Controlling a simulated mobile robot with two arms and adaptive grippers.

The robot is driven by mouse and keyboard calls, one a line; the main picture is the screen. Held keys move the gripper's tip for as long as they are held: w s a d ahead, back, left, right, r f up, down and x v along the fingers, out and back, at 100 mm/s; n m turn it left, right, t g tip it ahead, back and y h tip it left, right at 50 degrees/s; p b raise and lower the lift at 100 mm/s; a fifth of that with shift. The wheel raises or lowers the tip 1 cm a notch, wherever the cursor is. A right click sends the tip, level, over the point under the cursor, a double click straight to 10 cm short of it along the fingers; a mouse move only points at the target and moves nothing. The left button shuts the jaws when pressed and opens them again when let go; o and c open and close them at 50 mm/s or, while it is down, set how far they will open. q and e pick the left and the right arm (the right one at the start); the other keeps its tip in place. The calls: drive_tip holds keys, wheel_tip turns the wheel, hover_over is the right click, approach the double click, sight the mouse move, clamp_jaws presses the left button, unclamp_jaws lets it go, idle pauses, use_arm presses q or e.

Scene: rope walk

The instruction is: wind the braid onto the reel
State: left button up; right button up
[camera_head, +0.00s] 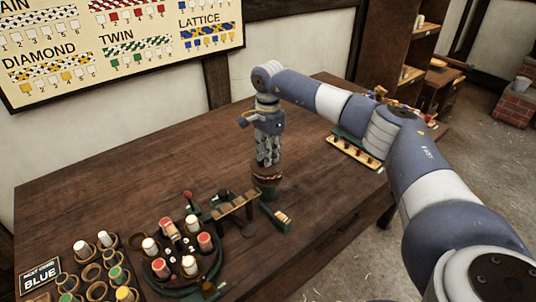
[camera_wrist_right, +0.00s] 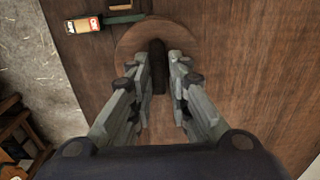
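My right gripper (camera_head: 267,160) points straight down over the reel (camera_head: 267,176), a round wooden piece on the table beside the braiding machine. In the right wrist view my fingers (camera_wrist_right: 159,65) stand on either side of the dark upright post at the middle of the reel's round flange (camera_wrist_right: 127,38). A small gap seems to show on both sides of the post, so the fingers look open around it. The braiding machine (camera_head: 176,262) carries several white-topped and red-topped bobbins. I cannot make out a braid on the reel. My left gripper is out of view.
A rack of bobbins (camera_head: 92,268) and a "next cord blue" sign (camera_head: 39,277) are at the front left. A small green holder (camera_head: 275,217) lies in front of the reel. The table's back left is clear.

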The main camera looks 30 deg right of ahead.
drive_tip(key=shift+o, duration=0.6)
wheel_tip(320, 180, up, 12)
drive_tip(key=shift+s+f, duration=0.1)
idle(0.6)
